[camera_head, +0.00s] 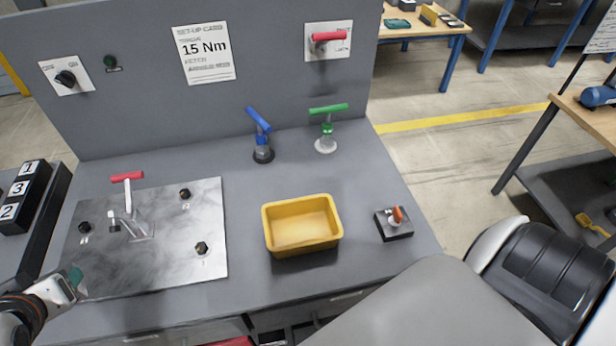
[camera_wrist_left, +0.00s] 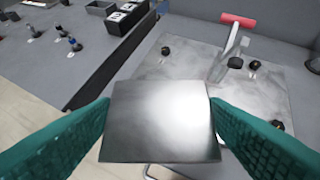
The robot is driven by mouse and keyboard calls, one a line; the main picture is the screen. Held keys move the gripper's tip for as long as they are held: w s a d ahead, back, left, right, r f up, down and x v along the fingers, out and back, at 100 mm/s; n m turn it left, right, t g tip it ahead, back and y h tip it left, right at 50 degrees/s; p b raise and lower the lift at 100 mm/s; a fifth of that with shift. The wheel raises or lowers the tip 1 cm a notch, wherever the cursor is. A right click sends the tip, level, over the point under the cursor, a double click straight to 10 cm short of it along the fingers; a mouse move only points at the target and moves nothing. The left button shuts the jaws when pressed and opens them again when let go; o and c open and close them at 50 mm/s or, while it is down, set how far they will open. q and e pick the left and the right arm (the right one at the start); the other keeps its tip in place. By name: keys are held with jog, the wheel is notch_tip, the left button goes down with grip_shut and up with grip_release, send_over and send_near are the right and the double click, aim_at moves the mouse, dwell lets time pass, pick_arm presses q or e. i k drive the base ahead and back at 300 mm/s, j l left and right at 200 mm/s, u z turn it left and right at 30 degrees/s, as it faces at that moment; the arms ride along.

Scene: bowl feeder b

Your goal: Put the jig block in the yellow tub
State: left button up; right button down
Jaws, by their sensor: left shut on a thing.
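The jig block (camera_wrist_left: 160,122), a plain grey metal block with a square face, sits between the two green fingers of my left gripper in the left wrist view. The left gripper (camera_head: 76,278) is shut on it. In the head view the gripper is at the lower left, by the front left corner of the metal plate, and the block is mostly hidden there. The yellow tub (camera_head: 303,247) stands on the grey bench right of the plate, open at the top and empty. My right gripper is not in view.
The metal plate (camera_head: 190,265) carries a red-handled clamp (camera_head: 127,178) and several black knobs. Blue (camera_head: 262,150) and green (camera_head: 326,143) handled clamps stand behind the tub. A small black box with an orange lever (camera_head: 395,230) is right of it. Bench between plate and tub is clear.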

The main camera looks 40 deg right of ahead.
aim_at(302, 234)
jog(key=k+l+u, duration=0.15)
jog(key=k+l, duration=0.25)
jog(key=k+l+u, duration=0.2)
jog(key=k+l, duration=0.15)
jog(key=k, duration=0.15)
jog(key=l+u, duration=0.15)
jog(key=l, duration=0.6)
jog(key=k+l+u, duration=0.15)
jog(key=l, duration=0.65)
jog(key=i+l, duration=0.15)
jog(key=l, duration=0.15)
jog(key=i+l+u, duration=0.1)
jog(key=l, duration=0.15)
